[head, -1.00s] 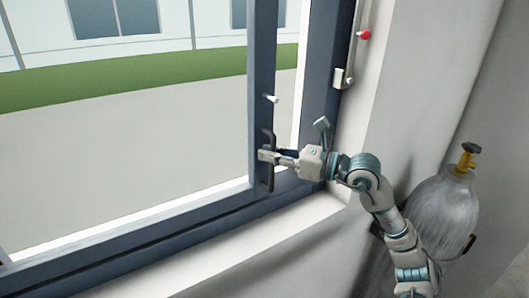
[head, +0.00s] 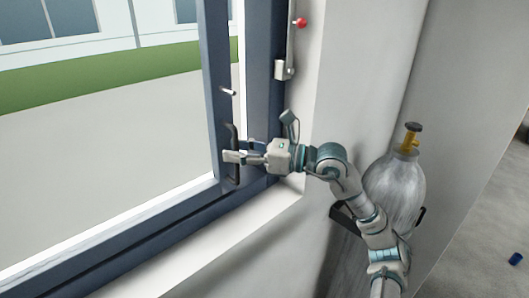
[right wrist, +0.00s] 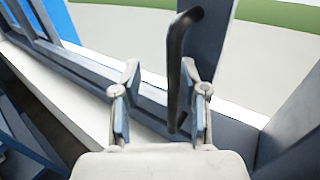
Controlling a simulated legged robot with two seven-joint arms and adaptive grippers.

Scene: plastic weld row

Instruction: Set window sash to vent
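The window sash (head: 217,100) has a dark blue frame and stands ajar, with a bright strip of outdoors between its edge and the fixed frame (head: 262,90). A black bar handle (head: 235,172) is on the sash edge, below a small pale peg (head: 228,92). My right gripper (head: 240,152) is at this handle. In the right wrist view its two fingers (right wrist: 161,112) are apart, with the black handle (right wrist: 180,75) between them, closer to the right finger. Whether it touches that finger is unclear. My left gripper is out of view.
A metal rod with a red knob (head: 300,22) and a bracket (head: 285,69) is on the right jamb. A grey cylinder with a yellow valve (head: 393,192) stands right of my arm. The sill (head: 235,225) is clear. A blue object (head: 516,258) lies on the floor.

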